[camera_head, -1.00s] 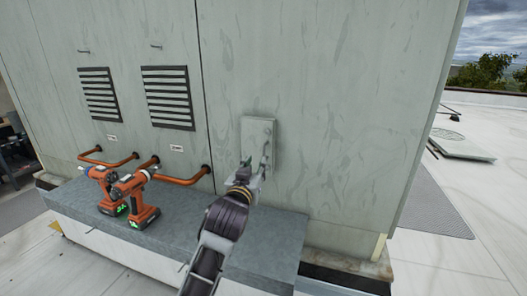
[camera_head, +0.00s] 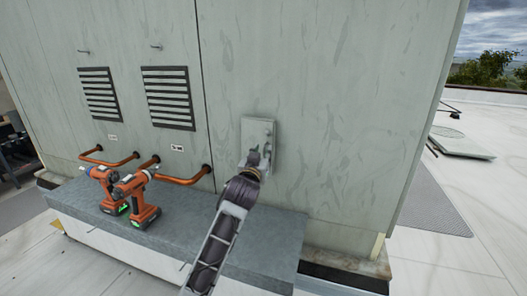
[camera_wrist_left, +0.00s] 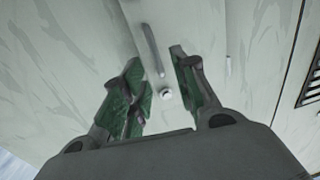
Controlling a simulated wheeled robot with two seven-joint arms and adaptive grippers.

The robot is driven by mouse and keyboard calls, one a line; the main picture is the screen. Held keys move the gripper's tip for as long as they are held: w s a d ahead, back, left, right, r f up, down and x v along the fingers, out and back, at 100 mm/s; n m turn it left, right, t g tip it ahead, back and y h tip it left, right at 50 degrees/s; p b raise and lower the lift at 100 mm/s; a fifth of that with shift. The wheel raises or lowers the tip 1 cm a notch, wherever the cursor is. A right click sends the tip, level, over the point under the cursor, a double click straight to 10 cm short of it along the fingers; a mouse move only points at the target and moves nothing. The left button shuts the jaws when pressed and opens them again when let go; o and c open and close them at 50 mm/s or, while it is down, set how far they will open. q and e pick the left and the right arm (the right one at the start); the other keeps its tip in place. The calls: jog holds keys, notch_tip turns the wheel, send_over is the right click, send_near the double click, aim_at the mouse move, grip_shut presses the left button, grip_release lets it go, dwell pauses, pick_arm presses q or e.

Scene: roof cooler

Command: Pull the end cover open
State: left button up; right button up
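The end cover (camera_head: 310,90) is the large pale grey-green panel of the cooler; it looks closed. My left gripper (camera_head: 253,158) is in front of the lower part of the plate. Nothing is held. In the head view the gripper hides the plate's lower part. My right gripper is out of view.
A grey ledge (camera_head: 265,235) runs below the panel. Two orange drills (camera_head: 138,195) stand on it at left, near orange pipes (camera_head: 183,181). Louvred vents (camera_head: 168,98) are on the left wall. Open white roof (camera_head: 455,262) lies to the right.

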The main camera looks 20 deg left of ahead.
pick_arm(q)
jog(key=shift+w+a, duration=0.1)
jog(key=shift+w, duration=1.15)
jog(key=shift+c, duration=0.3)
grip_shut()
